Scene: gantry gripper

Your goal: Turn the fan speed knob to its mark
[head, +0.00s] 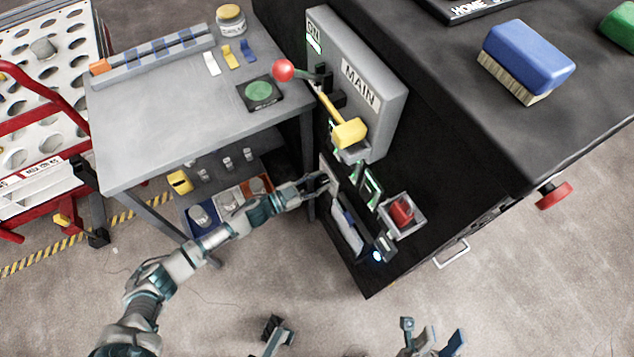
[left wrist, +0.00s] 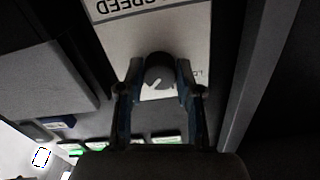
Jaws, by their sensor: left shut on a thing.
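The fan speed knob (left wrist: 158,72) is a dark round knob with a white pointer line, on a white plate (left wrist: 150,30) reading "SPEED" upside down. In the left wrist view the pointer runs down and slightly left in the picture. Part of a "LO" label shows right of the knob. My left gripper (left wrist: 158,85) is shut on the knob, one finger on each side. In the head view my left gripper (head: 327,184) is at the cabinet's front face and hides the knob. I cannot make out the target mark. My right gripper (head: 431,336) is partly in view at the bottom edge, its fingers apart and empty.
A grey MAIN box (head: 365,85) with a red-ball lever (head: 284,70) and yellow handle (head: 350,133) juts out above the knob. A red switch (head: 402,211) is to the right. A grey table (head: 150,130) stands left of my left gripper. The floor in front is clear.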

